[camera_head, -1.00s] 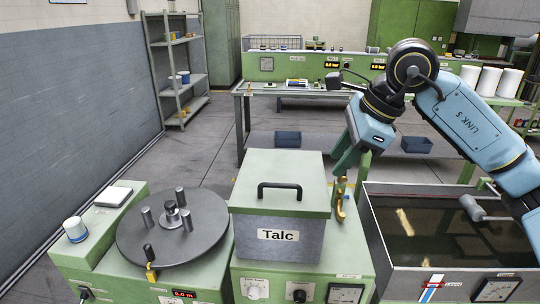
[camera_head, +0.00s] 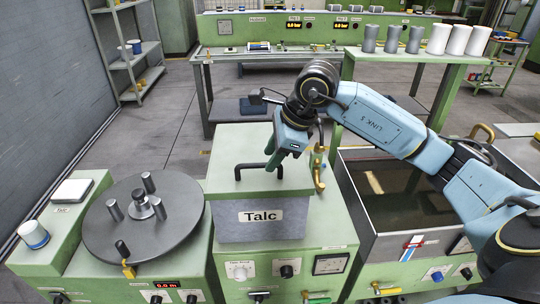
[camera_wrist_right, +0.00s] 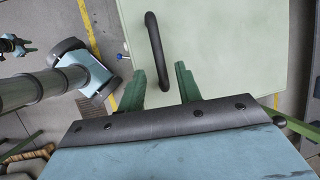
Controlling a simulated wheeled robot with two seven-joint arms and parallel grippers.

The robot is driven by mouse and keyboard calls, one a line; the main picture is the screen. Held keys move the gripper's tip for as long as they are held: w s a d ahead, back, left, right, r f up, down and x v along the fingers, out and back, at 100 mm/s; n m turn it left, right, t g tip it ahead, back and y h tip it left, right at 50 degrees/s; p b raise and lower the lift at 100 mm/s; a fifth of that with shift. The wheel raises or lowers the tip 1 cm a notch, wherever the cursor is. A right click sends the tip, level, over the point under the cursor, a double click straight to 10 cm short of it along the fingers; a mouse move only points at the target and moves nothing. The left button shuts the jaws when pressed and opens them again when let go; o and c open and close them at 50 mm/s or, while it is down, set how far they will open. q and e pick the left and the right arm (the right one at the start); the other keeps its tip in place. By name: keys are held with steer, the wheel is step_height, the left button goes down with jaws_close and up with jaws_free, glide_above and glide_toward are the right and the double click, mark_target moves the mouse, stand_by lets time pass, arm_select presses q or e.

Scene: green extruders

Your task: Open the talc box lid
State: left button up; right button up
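The talc box (camera_head: 262,222) is a grey box with a "Talc" label, standing on a green machine cabinet. Its green lid (camera_head: 228,147) is on and closed, with a black handle (camera_head: 240,167) on top. My right gripper (camera_head: 275,164) points down over the lid at the handle's right part. In the right wrist view, the two green fingers (camera_wrist_right: 160,70) are spread apart. The near end of the handle (camera_wrist_right: 153,40) shows between them, with gaps on both sides; I cannot tell the exact height. My left gripper is out of view.
A round dark turntable (camera_head: 142,225) with upright pegs is left of the box. A brass hook-shaped fitting (camera_head: 319,175) stands close to the box's right side. A tank of dark liquid (camera_head: 400,205) lies to the right, under my right arm.

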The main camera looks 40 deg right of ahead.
steer(key=shift+x, duration=0.8)
jaws_close()
